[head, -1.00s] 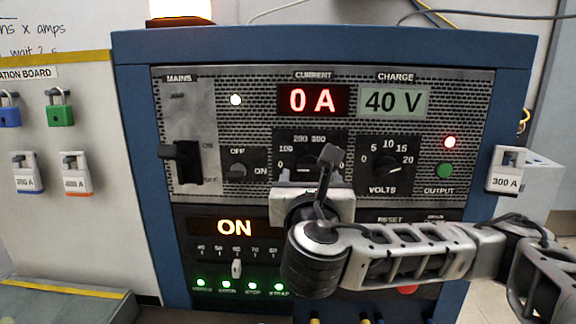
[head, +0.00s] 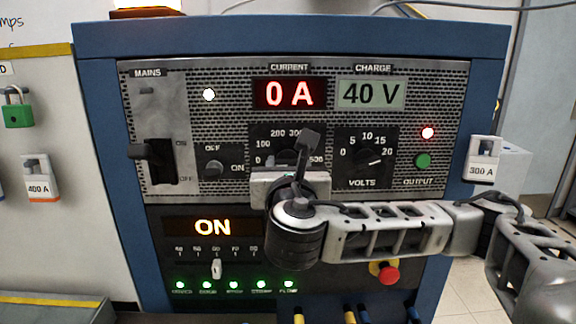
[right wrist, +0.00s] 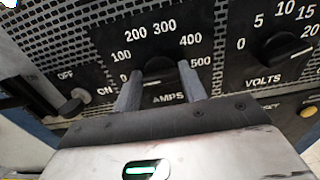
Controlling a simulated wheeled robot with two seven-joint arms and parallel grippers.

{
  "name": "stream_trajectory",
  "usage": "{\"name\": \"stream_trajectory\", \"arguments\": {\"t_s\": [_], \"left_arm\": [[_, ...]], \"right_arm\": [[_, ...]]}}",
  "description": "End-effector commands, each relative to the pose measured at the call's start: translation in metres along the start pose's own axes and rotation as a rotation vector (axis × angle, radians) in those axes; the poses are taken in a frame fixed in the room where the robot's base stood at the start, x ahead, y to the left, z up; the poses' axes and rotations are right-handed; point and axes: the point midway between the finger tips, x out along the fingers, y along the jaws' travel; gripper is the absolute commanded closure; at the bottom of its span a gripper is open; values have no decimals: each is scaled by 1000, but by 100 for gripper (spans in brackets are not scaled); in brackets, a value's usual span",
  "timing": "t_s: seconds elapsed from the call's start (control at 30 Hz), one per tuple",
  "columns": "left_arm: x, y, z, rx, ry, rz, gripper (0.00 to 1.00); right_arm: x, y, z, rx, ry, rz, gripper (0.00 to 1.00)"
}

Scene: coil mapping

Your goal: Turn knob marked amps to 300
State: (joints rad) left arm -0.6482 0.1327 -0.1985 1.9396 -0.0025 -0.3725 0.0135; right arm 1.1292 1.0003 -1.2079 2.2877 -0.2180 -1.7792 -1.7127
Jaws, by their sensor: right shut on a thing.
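The amps dial shows in the right wrist view, with its dark knob (right wrist: 160,70) in the middle of a scale from 0 to 500. My right gripper (right wrist: 160,90) is shut on this knob, one grey finger on each side. A short white mark on the knob appears to point left, towards 0. In the head view my right gripper (head: 290,170) covers the knob and the lower dial. The red current display (head: 290,93) reads 0 A. My left gripper is not in view.
The volts knob (head: 368,163) is close on the right, pointing near 20. The OFF/ON switch (head: 215,168) and mains lever (head: 158,155) are to the left. The charge display (head: 370,93) reads 40 V. A red button (head: 388,274) sits below my right arm.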

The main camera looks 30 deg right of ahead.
Motion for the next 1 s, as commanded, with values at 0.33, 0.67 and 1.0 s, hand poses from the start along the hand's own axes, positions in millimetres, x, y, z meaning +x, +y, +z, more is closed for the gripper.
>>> {"name": "stream_trajectory", "arguments": {"t_s": [0.33,0.67,1.0], "left_arm": [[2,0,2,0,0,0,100],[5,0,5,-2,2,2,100],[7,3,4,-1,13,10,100]], "right_arm": [[0,-1,-2,124,4,-1,81],[0,-1,-3,412,5,-1,81],[0,-2,-3,737,4,-2,81]]}}
